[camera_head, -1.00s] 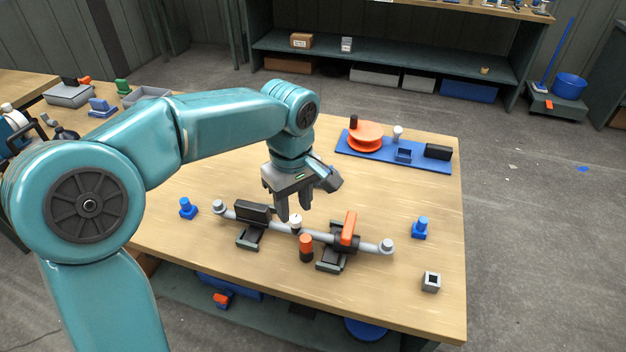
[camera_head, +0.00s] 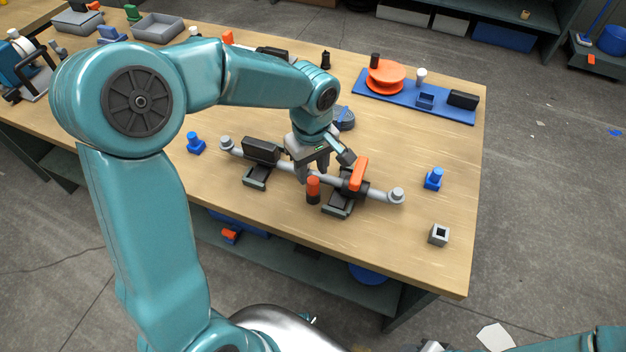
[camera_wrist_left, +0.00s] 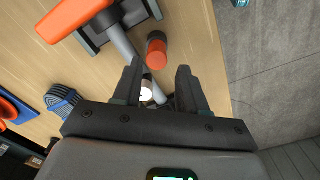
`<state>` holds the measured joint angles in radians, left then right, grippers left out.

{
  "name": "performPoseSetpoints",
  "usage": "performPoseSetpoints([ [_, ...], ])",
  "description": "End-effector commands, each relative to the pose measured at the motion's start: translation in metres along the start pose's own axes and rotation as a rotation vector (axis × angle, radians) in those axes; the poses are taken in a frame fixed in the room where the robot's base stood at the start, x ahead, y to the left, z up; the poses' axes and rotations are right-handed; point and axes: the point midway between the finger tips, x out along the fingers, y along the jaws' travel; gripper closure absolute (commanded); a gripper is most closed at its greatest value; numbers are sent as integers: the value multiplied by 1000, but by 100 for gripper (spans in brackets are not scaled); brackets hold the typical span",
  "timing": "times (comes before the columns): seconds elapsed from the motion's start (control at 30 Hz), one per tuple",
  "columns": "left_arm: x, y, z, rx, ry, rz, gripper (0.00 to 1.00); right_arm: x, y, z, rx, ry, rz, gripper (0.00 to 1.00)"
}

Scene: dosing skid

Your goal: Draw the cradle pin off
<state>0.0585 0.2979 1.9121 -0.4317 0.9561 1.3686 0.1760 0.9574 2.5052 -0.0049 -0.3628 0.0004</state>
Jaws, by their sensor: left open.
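A grey pipe (camera_head: 375,193) lies across two dark cradle clamps, a left one with a black top (camera_head: 262,151) and a right one with an orange lever (camera_head: 358,174). My left gripper (camera_head: 313,174) points down over the pipe between the clamps, its fingers apart. In the left wrist view, a white-topped piece (camera_wrist_left: 147,91) at the pipe shows between the open fingers (camera_wrist_left: 157,78); in the head view the gripper hides it. An orange-topped black cylinder (camera_head: 313,188) stands just in front of the pipe. I cannot tell which piece is the cradle pin. My right gripper is out of view.
Blue fittings stand left (camera_head: 195,143) and right (camera_head: 433,179) of the pipe. A grey square socket (camera_head: 439,235) is near the right front corner. A blue mat (camera_head: 405,98) with an orange spool (camera_head: 386,76) lies at the back.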

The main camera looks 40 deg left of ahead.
Motion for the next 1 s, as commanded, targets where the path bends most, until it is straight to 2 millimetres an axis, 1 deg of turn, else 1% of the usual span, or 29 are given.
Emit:
performPoseSetpoints([
  [0.03, 12, 0, 0, 0, -2, -4, 58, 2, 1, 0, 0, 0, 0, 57],
  [0.1, 25, 0, 0, -1, -2, -4, 58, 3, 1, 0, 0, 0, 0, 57],
  [0.2, 40, 1, 0, 0, -1, -4, 58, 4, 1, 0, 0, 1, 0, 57],
  [0.3, 50, 2, -1, 0, -1, -3, 58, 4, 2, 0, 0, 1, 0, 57],
  [0.47, 57, 3, -1, -1, 0, 0, 58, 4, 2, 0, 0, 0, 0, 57],
  [0.7, 57, 3, -1, 0, 0, 0, 58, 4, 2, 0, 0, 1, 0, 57],
  [0.77, 57, 3, -1, 0, 0, 0, 78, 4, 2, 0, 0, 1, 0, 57],
  [0.8, 57, 3, -1, 0, 0, 0, 91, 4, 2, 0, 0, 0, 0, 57],
  [0.83, 57, 3, -1, 0, 0, -1, 100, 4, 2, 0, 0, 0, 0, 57],
  [1.0, 56, 3, -1, 0, 0, 0, 100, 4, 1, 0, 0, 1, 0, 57],
])
